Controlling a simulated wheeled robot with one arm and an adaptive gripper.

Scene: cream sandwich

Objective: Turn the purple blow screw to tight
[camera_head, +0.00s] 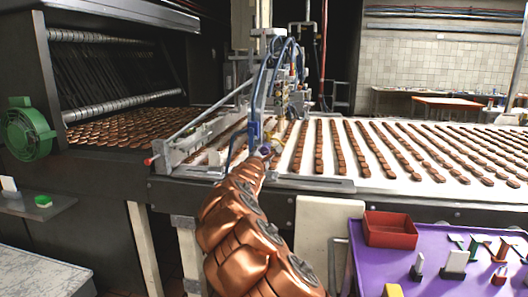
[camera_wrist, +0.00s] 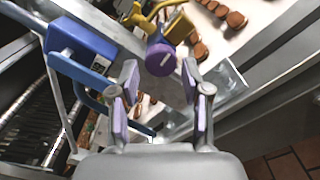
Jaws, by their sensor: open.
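The purple blow screw (camera_wrist: 161,59) is a round knob with a pale slot mark on its face, joined to a yellow fitting (camera_wrist: 176,25) in the wrist view. My gripper (camera_wrist: 160,88) is open, with purple pads on its two fingers. The knob appears just beyond and between the fingertips, and I see no finger closed on it. In the head view a small purple spot (camera_head: 265,150) shows at the tip of my copper-coloured arm, beside the conveyor machine. My fingers are hard to make out there.
A blue block (camera_wrist: 80,40) with a bent blue bar stands left of my gripper. Rows of brown biscuits (camera_head: 350,150) lie on the white conveyor. At lower right, a purple table (camera_head: 440,245) holds a red tray (camera_head: 390,229) and small tools.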

